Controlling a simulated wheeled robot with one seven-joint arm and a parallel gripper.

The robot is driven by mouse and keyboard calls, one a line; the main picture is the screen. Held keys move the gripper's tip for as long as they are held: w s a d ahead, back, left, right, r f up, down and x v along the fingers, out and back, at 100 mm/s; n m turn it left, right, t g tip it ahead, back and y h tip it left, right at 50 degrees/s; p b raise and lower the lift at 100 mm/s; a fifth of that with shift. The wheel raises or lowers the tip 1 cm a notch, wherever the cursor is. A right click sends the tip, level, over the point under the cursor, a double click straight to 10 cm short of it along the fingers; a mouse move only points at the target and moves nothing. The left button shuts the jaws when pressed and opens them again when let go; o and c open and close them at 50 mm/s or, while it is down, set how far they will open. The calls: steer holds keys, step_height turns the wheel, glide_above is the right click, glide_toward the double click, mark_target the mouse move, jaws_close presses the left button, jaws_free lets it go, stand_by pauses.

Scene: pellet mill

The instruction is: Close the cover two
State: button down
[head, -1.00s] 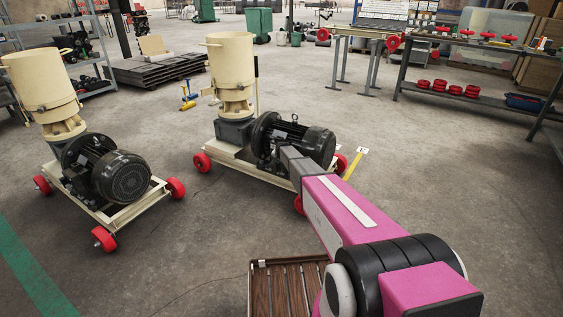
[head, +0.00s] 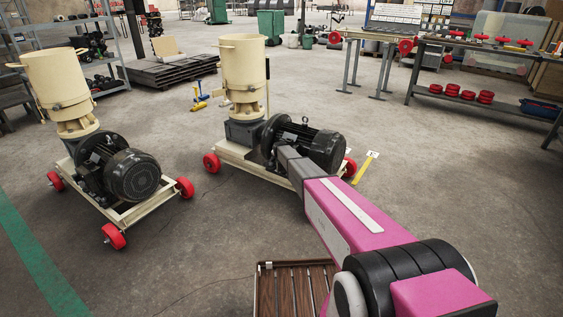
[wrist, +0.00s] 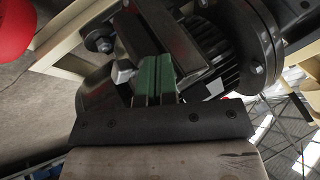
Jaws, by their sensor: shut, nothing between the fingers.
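Two cream pellet mills with black motors stand on red-wheeled frames in the head view, the left mill (head: 60,80) and the middle mill (head: 243,75). My pink arm reaches to the motor (head: 318,150) of the middle mill, and its far end is hidden there. In the wrist view my gripper (wrist: 156,66) is shut, its green pads together and empty. It is close to a finned black motor (wrist: 223,60) and a dark grey flat-faced part (wrist: 165,30). I cannot tell whether they touch, or which part is cover two.
A slatted brown platform (head: 290,290) lies at the front. A workbench (head: 470,62) with red parts stands at the back right, and dark stacked plates (head: 160,72) lie at the back left. The floor between the mills is clear.

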steer(key=w+a+m+h, duration=0.3)
steer(key=w+a+m, duration=0.1)
steer(key=w, duration=0.7)
steer(key=shift+w+a+m+g, duration=0.15)
steer(key=shift+w+m+g, duration=0.15)
steer(key=shift+w, duration=0.05)
stand_by(0.5)
